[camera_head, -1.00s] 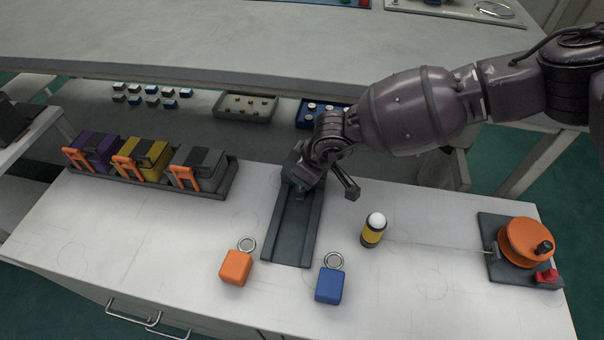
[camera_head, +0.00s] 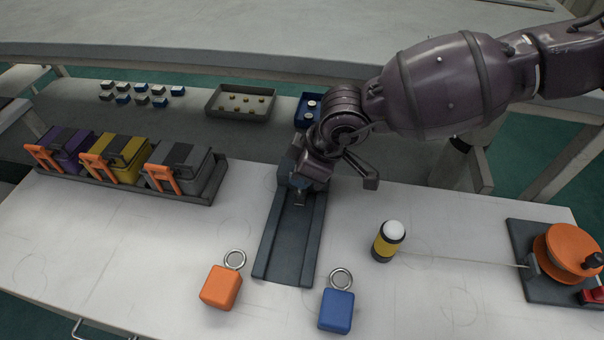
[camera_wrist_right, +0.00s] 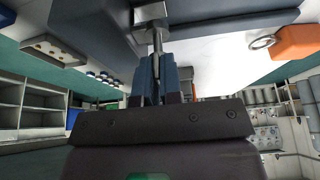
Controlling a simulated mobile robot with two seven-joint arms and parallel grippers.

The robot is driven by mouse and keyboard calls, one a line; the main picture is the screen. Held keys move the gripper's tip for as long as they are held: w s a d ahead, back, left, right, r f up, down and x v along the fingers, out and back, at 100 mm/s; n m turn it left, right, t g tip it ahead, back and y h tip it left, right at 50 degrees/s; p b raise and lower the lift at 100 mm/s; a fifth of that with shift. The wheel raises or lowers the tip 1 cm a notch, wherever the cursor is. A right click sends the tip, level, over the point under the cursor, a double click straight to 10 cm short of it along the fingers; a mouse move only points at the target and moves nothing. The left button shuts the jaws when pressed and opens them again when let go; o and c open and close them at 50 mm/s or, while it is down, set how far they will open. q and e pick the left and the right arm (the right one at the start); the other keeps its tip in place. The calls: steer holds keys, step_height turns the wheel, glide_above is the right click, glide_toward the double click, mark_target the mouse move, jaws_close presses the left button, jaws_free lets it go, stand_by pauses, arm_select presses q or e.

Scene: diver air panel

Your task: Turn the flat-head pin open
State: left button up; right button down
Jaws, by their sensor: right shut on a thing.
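A silver pin (camera_wrist_right: 157,42) shows in the right wrist view, its upper part against a dark block (camera_wrist_right: 100,20). My right gripper (camera_wrist_right: 157,75) is shut on it, with the blue-grey fingers close on both sides. In the head view my right gripper (camera_head: 303,190) is at the far end of a dark grey rail fixture (camera_head: 290,240), over its raised end block. The gripper and wrist hide the pin there, and its turn angle cannot be told. My left gripper is not in view.
Near the rail lie an orange tagged block (camera_head: 221,288), a blue one (camera_head: 336,311) and a yellow-black cylinder (camera_head: 387,246). An orange reel (camera_head: 565,252) stands at right, with a thin line toward the cylinder. Three latched boxes (camera_head: 118,158) stand at left. The white bench between is clear.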

steer(key=shift+s+f, duration=0.3)
steer(key=shift+f, duration=0.15)
steer(key=c, duration=1.3)
jaws_free()
steer(key=shift+w, duration=0.1)
steer(key=shift+w+r, duration=0.1)
steer(key=shift+r, duration=0.1)
steer(key=shift+r, duration=0.15)
steer(key=shift+d+r, duration=0.4)
steer(key=shift+d, duration=0.05)
steer(key=d, duration=0.2)
steer(key=s+d, duration=0.1)
steer(key=d, duration=0.1)
steer(key=shift+s+d+b, duration=0.1)
steer(key=shift+d+b, duration=0.2)
steer(key=shift+b, duration=0.1)
steer(key=shift+s+d, duration=0.25)
steer(key=shift+d, duration=0.85)
steer(key=shift+s+d, duration=0.2)
steer(key=shift+d, duration=0.95)
steer(key=shift+s+d, duration=0.25)
steer(key=shift+d, duration=0.85)
